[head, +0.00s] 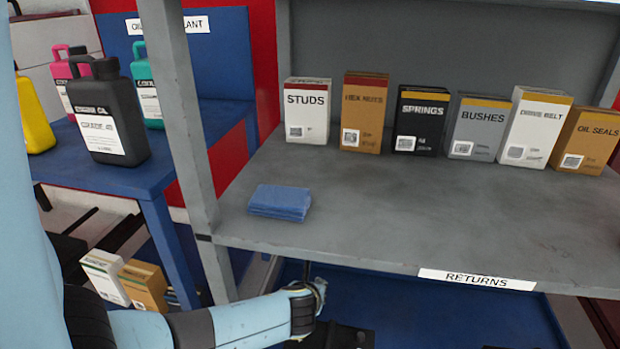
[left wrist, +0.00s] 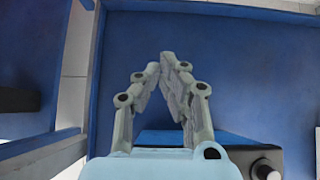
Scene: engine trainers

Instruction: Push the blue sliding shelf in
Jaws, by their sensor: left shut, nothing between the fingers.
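The blue sliding shelf (head: 450,315) lies below the grey returns shelf in the head view, partly hidden by the grey shelf's front edge and my left arm. Its blue surface (left wrist: 240,70) fills much of the left wrist view. My left gripper (head: 318,285) is at the left part of the blue shelf, under the grey shelf's edge. In the left wrist view my left gripper (left wrist: 168,58) is shut and empty, its fingertips together in front of the blue surface. I cannot tell whether they touch it. My right gripper is not in view.
The grey shelf (head: 400,205) holds several part boxes and a folded blue cloth (head: 280,201). A grey post (head: 180,120) stands at its left. A blue table (head: 140,178) with bottles is further left. A dark box with a knob (left wrist: 263,168) sits near the gripper.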

